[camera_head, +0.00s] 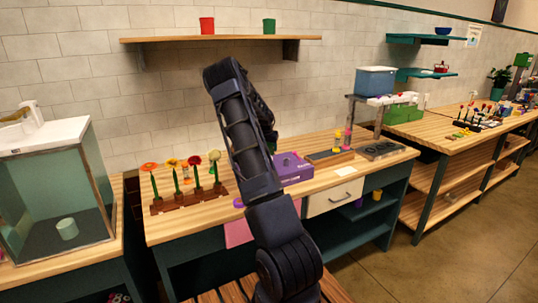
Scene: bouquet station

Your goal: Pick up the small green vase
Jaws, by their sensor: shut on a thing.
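My gripper (268,131) is at the far end of my folded arm, above the back of the middle table, and is mostly hidden behind the arm. It is shut on a small green thing (271,141), which looks like the small green vase. Only a sliver of it shows, so its tilt cannot be told. It is in the air in front of the tiled wall. Another green cup-shaped vessel (269,26) stands upright on the wall shelf, right of a red one (207,25).
Below are a flower rack (188,201), a purple box (293,168) and a dark tray (381,149) on the wooden table (165,230). A glass tank (92,190) stands at left. A blue bin (375,80) is on a raised stand at right.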

